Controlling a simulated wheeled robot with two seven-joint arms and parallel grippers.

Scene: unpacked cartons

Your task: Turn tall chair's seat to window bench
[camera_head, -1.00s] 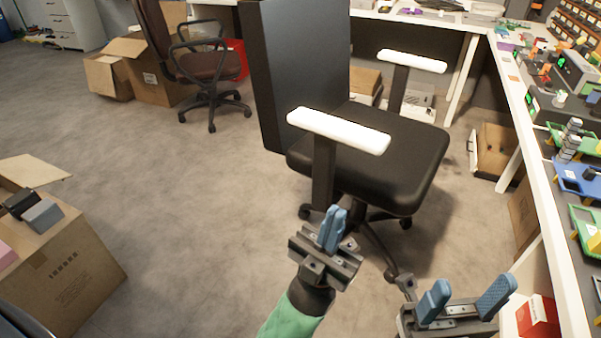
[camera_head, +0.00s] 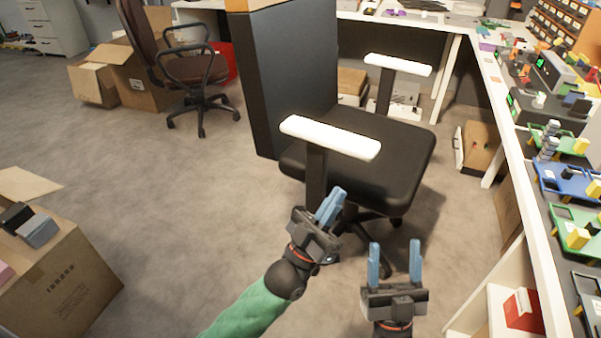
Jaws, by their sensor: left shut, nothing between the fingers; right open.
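The tall chair (camera_head: 365,165) stands in the centre. It has a black seat, a high dark back (camera_head: 290,80) on its left side, two white armrests (camera_head: 330,138) and a wheeled base partly hidden by the seat and my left gripper. The seat's front faces right, towards the long white-edged bench (camera_head: 512,150); which bench is the window bench I cannot tell. My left gripper (camera_head: 329,205) is shut and empty, just below the near armrest and in front of its post; whether it touches the chair is unclear. My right gripper (camera_head: 394,260) is open and empty, right of the left one, in front of the chair.
A brown wheeled chair (camera_head: 185,65) stands at the back left by open cartons (camera_head: 125,65). A carton (camera_head: 55,275) with small boxes on it is at the front left. A carton (camera_head: 478,150) lies under the bench. Grey floor (camera_head: 170,190) is clear on the left.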

